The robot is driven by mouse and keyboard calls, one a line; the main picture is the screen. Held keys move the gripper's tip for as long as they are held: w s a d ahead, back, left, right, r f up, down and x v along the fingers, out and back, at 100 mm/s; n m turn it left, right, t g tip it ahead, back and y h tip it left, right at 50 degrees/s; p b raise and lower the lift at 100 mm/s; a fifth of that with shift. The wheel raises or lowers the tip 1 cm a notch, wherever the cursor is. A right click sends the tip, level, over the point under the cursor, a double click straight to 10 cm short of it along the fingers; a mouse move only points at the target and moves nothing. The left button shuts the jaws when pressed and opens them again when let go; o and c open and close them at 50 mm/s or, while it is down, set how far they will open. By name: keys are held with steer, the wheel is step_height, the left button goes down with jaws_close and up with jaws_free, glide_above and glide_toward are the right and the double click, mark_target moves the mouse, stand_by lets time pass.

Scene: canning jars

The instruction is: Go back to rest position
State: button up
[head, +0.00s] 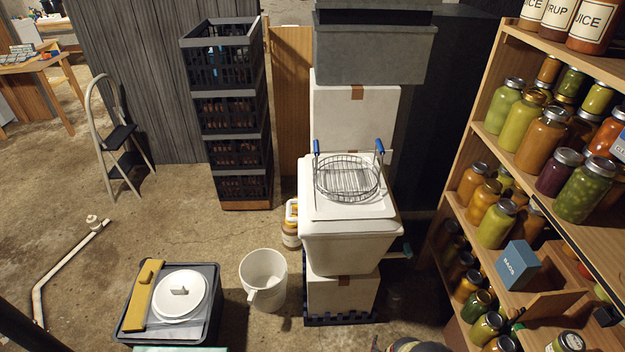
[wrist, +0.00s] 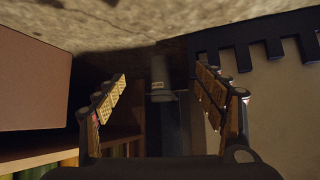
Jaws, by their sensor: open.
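My gripper (wrist: 165,100) shows in the wrist view with its two padded fingers spread apart and nothing between them. Beyond the fingers are a dark grey pipe-like shape with a small white label (wrist: 158,86) and a shadowed area.
Wooden shelves (head: 490,130) full of jars stand at the right. A wire rack (head: 347,178) with blue handles sits on a white stack at centre. A white bucket (head: 263,278), black crates (head: 228,110), a grey bin (head: 134,333) and a step ladder (head: 120,138) stand around. Open concrete floor lies at left.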

steer(key=s+a+f+g+y, duration=0.1)
steer(key=s+a+f+g, duration=0.15)
steer(key=s, duration=0.25)
steer(key=s+a+f+g+y, duration=0.1)
steer(key=s+a+f+g, duration=0.15)
steer(key=s, duration=0.35)
steer(key=w+a+r+n+g+y, duration=0.1)
steer(key=r+g, duration=0.1)
steer(key=r, duration=1.5)
steer(key=w+a+r+g+b, duration=0.1)
steer(key=w+r+g, duration=0.15)
steer(key=r, duration=1.35)
steer(key=w+a+r+n+g+y, duration=0.1)
steer(key=r+g, duration=0.1)
steer(key=r, duration=1.5)
steer(key=s+a+r+t, duration=0.2)
steer(key=s+r, duration=0.5)
steer(key=r, duration=0.8)
steer(key=s+a+r+n+t+b, duration=0.1)
steer(key=s+a+r+t, duration=0.2)
steer(key=s+r, duration=0.4)
steer(key=s+a+r+n+t+b, duration=0.1)
steer(key=s+r, duration=0.6)
steer(key=r, duration=1.7)
steer(key=shift+s+a+r+t+h, duration=0.25)
steer(key=shift+a+r+t+h, duration=0.1)
steer(key=shift+a+t, duration=0.35)
